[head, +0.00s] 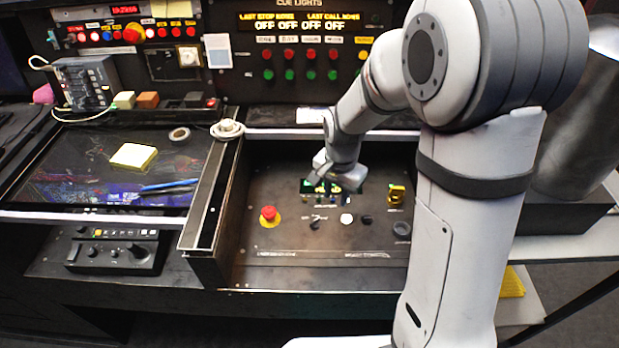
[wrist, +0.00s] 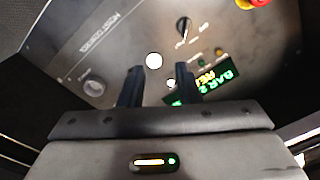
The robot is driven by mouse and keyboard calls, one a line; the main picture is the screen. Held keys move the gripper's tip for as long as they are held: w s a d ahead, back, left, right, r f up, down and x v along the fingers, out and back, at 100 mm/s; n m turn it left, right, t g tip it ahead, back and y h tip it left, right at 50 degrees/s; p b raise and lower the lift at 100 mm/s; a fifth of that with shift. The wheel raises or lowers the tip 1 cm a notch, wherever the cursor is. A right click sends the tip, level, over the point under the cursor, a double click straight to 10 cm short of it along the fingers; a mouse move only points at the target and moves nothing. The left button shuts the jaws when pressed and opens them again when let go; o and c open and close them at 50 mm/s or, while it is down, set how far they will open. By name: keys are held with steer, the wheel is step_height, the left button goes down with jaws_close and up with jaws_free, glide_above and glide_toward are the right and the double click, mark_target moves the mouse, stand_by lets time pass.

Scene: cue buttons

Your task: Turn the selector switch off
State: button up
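The selector switch (head: 315,223) is a small black knob on the dark sloping console, between a red mushroom button and a white button. It also shows in the wrist view (wrist: 183,28) near the top, with small lettering beside it too blurred to read surely. My gripper (head: 322,184) hangs over the green-lit display, behind the switch in the head view. In the wrist view my gripper (wrist: 158,70) has its two black fingers apart, with nothing held between them. The fingers are apart from the switch.
The red mushroom button (head: 268,214) is left of the switch; the white button (head: 346,218) is right. The lit display (wrist: 215,82) lies beside one finger. A yellow part (head: 396,195) and a grey round knob (head: 402,229) are further right. A raised divider (head: 214,195) bounds the console.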

steer(key=m+p, duration=0.2)
glide_above(316, 219)
steer(key=shift+g, duration=0.3)
step_height(316, 219, down, 5)
steer(key=shift+d, duration=0.1)
step_height(316, 219, down, 8)
steer(key=shift+c, duration=0.5)
jaws_close()
